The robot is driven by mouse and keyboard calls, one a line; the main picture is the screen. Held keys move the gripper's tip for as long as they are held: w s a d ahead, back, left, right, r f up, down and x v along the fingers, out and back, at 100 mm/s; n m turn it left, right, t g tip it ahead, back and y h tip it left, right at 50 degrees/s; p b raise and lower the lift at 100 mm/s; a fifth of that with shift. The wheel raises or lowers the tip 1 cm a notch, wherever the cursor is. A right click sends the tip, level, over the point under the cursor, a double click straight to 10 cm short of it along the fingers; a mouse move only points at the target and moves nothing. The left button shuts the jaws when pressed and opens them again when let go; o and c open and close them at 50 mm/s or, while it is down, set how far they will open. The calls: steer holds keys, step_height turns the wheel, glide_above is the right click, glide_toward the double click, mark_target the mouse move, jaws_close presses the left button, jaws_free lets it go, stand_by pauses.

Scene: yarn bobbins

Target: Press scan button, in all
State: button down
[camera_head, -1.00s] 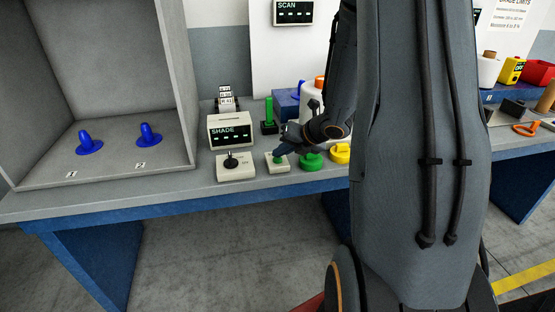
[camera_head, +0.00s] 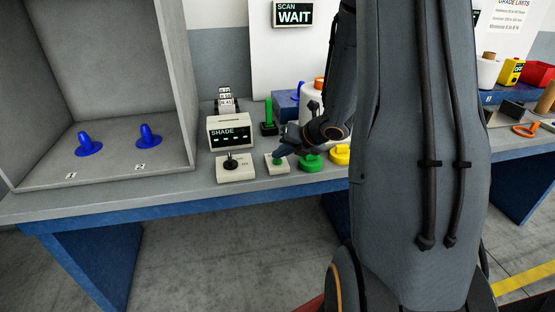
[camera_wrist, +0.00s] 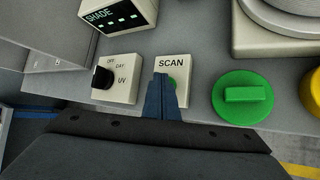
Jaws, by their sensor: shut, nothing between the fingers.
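The scan button is a green button (camera_head: 277,162) on a small cream box (camera_head: 276,168) near the front edge of the bench. In the wrist view the box is labelled SCAN (camera_wrist: 171,62), and a little green shows behind the fingers. My gripper (camera_head: 279,155) is shut and empty, with its fingertips at the button. In the wrist view the fingers (camera_wrist: 161,80) hide most of the button, so I cannot tell whether they touch it. The scan display (camera_head: 294,14) on the back panel reads "SCAN WAIT".
A SHADE display (camera_head: 230,133) and a knob box (camera_head: 235,168) marked OFF, DAY, UV stand left of the scan box. A green knobbed disc (camera_wrist: 242,97) lies close on its right. A grey booth with blue pegs (camera_head: 149,136) is at left.

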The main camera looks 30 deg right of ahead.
mark_target(280, 162)
steer(key=shift+r+p, duration=0.4)
steer(key=shift+r, duration=0.3)
step_height(280, 162, up, 5)
steer(key=p, duration=0.4)
stand_by(0.7)
